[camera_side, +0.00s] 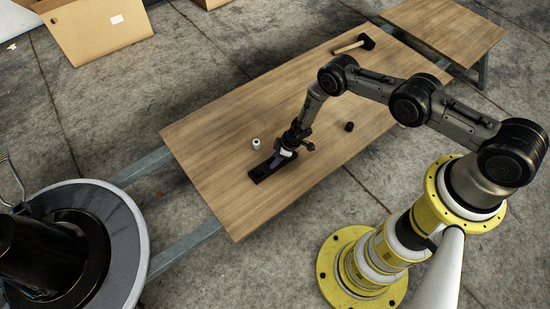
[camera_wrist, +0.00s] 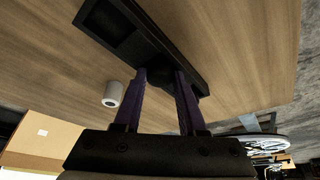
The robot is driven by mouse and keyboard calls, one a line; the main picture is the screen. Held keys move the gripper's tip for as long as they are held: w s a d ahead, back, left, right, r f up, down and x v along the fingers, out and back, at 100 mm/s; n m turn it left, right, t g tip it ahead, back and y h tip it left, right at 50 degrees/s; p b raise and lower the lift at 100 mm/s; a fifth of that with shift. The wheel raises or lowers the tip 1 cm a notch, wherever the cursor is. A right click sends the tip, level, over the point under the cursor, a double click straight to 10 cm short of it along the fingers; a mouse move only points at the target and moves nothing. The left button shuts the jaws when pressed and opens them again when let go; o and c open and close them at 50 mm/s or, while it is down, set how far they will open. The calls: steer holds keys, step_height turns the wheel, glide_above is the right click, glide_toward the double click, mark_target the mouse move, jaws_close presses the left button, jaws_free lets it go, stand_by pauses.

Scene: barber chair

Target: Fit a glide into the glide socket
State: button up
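A long black bar-shaped block (camera_side: 262,172) with recesses lies on the wooden table; it also shows in the wrist view (camera_wrist: 185,60), with a rectangular recess at its upper left end. My gripper (camera_side: 284,156) is down at this block. In the wrist view my gripper's two purple fingers (camera_wrist: 160,76) stand on either side of a dark round piece (camera_wrist: 161,79), which looks like a glide, and appear shut on it. The piece is at the block's lower part; dark on dark hides whether it sits inside a socket. The socket opening itself is hidden.
A small white cylinder (camera_side: 256,144) stands beside the block, also in the wrist view (camera_wrist: 113,94). A small black cylinder (camera_side: 349,127) stands right of my gripper. A mallet (camera_side: 352,45) lies at the table's far end. The table's left part is clear.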

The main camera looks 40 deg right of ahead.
steer(key=shift+o, duration=1.2)
steer(key=shift+w+d+r, duration=0.1)
steer(key=shift+r, duration=0.05)
steer(key=s+d+r+m+t+h, duration=0.1)
steer(key=d+r, duration=0.3)
steer(key=r, duration=1.2)
steer(key=d+r+m+t+h, duration=0.15)
steer(key=d+r, duration=0.25)
steer(key=r, duration=1.2)
steer(key=s+d+r+m+h, duration=0.15)
steer(key=d+r, duration=0.25)
steer(key=r, duration=1.2)
steer(key=s+d+r+m, duration=0.1)
steer(key=s+r+m, duration=0.2)
steer(key=s+r, duration=0.9)
steer(key=s+a+r+m, duration=0.1)
steer(key=s, duration=0.9)
steer(key=s+a+r+m, duration=0.1)
steer(key=s+r, duration=0.1)
steer(key=s, duration=0.8)
steer(key=shift+a+r+y, duration=0.15)
steer(key=shift+a+y, duration=0.15)
steer(key=shift+y, duration=0.1)
